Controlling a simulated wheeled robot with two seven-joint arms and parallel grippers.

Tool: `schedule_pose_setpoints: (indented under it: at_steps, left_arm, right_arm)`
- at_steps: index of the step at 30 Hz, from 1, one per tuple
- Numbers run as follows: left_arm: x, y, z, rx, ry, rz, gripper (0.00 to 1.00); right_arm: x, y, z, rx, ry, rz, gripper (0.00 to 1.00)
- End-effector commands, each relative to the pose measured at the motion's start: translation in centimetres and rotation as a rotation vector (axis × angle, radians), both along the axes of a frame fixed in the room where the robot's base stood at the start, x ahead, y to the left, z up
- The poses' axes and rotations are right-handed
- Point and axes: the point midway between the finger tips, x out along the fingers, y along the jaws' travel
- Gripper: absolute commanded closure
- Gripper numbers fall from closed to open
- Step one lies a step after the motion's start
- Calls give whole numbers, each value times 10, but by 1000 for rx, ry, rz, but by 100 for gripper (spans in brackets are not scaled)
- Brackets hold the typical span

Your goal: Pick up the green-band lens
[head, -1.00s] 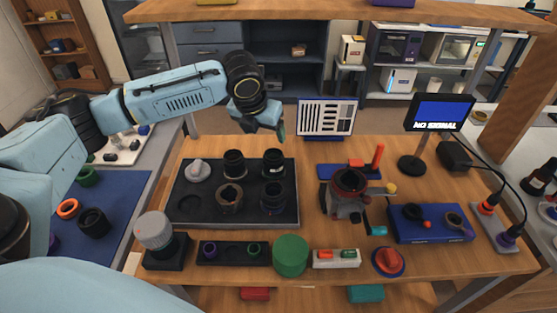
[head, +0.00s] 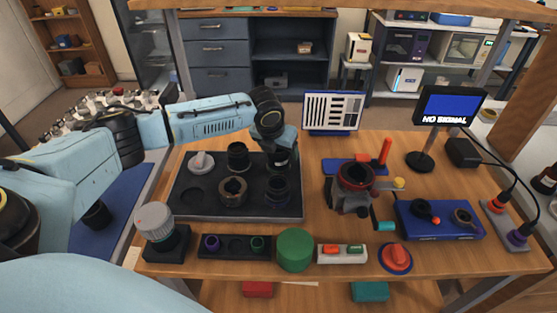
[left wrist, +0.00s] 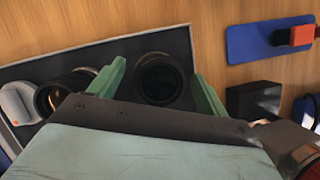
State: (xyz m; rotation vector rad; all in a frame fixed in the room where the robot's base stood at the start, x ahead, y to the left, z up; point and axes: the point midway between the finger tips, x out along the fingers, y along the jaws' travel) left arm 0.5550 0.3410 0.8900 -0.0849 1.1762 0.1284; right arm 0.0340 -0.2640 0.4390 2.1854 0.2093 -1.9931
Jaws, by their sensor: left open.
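Several black lenses stand in the dark tray (head: 195,210) on the bench: a back-left lens (head: 238,156), a front-left lens (head: 233,190), a front-right lens (head: 277,191) and a back-right lens (head: 279,162). No green band can be made out on any of them. My left gripper (head: 283,148) is over the back-right lens and partly covers it. In the left wrist view, my left gripper's green fingers (left wrist: 158,72) are open, one on each side of a dark round lens (left wrist: 161,82), with gaps visible. My right gripper is not in view.
A grey cap-like part (head: 201,162) lies in the tray's back-left corner. A red and grey device (head: 353,187) stands right of the tray. A holder with purple and green rings (head: 233,245) and a green cylinder (head: 295,249) are in front. A chart (head: 331,111) stands behind.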

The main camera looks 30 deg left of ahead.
Motion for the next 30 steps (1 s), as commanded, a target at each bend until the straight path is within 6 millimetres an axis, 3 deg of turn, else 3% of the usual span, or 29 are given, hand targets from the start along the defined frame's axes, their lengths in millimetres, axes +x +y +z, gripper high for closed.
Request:
schedule_pose_setpoints:
  at_steps: [5, 18, 26, 30]
  left_arm:
    - [0, 0, 0, 0, 0, 0, 23]
    - [0, 0, 1, 0, 0, 1, 79]
    - [1, 0, 4, -1, -3, 1, 81]
    - [1, 0, 20, -1, -5, 0, 81]
  right_arm:
    - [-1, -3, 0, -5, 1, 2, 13]
    - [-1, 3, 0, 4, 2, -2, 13]
    - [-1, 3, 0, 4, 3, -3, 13]
    - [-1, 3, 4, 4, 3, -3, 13]
